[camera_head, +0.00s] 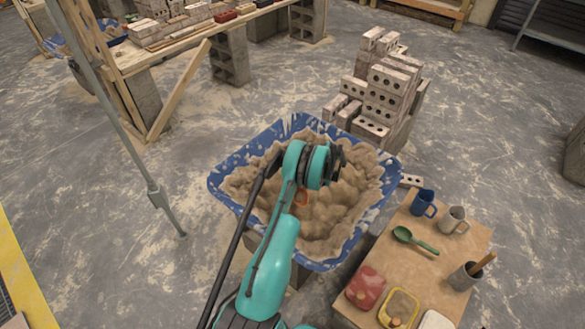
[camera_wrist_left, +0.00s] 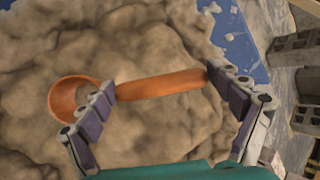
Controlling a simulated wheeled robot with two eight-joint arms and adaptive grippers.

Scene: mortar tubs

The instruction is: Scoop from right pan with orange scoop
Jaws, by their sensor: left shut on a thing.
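The orange scoop (camera_wrist_left: 75,98) shows in the wrist view, with its round bowl at the left and its handle running right. My left gripper (camera_wrist_left: 160,83) is shut on the scoop, one finger by the bowl and the other at the handle's far end. The scoop is over or against the mortar; contact is unclear. In the head view a bit of the scoop (camera_head: 302,198) shows beside my teal arm, which hides the fingers. The lumpy brown mortar (camera_head: 340,195) fills the blue tub (camera_head: 222,194). My right gripper is not in view.
A small table (camera_head: 385,262) at the right holds a blue mug (camera_head: 423,202), a grey mug (camera_head: 453,219), a green scoop (camera_head: 414,240), a grey pot (camera_head: 465,277) and red and yellow containers. Stacked bricks (camera_head: 385,90) stand behind the tub. A metal pole (camera_head: 130,150) stands left.

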